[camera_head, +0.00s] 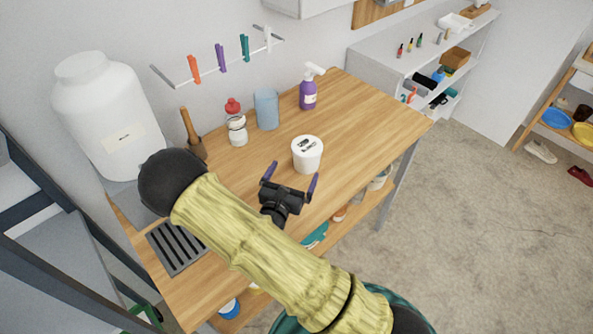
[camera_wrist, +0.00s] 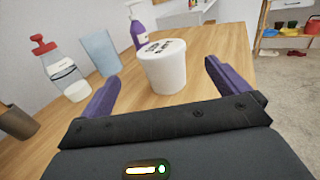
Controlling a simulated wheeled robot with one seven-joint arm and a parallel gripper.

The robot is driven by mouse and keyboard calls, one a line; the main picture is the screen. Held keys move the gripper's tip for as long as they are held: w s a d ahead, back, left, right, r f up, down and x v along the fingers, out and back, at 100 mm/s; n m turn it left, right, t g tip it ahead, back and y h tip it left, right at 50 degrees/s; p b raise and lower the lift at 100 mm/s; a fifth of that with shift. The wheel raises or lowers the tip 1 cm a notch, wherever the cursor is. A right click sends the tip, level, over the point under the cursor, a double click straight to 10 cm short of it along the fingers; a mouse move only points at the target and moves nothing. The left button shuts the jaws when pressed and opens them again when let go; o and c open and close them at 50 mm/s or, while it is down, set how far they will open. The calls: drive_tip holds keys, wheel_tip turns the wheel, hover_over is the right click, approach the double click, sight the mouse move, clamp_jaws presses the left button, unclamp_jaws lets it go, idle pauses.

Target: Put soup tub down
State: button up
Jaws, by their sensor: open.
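The soup tub (camera_head: 307,155) is a white tub with dark print on its lid. It stands upright on the wooden table (camera_head: 355,125). In the wrist view the tub (camera_wrist: 164,72) is ahead of my gripper, between the lines of the two fingers and a little beyond their tips. My gripper (camera_head: 291,178) has purple fingers spread wide and holds nothing. In the wrist view the fingers of my gripper (camera_wrist: 157,82) are apart, with a gap on each side of the tub.
Behind the tub stand a purple spray bottle (camera_head: 308,92), a blue cup (camera_head: 266,110), a red-topped bottle (camera_head: 237,128) and a brown pot (camera_head: 194,145). A large white container (camera_head: 108,115) is at left. A black grate (camera_head: 176,248) lies at the near left. The table's right part is clear.

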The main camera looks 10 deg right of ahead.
idle(0.4)
drive_tip(key=s+d+r+m+g+h, duration=0.2)
drive_tip(key=s+d+r+m+g, duration=0.1)
drive_tip(key=s+d+m+g, duration=1.35)
drive_tip(key=a+r+m+t+y, duration=0.3)
drive_tip(key=a+r+m+y, duration=0.4)
drive_tip(key=m+y, duration=0.3)
drive_tip(key=m, duration=0.4)
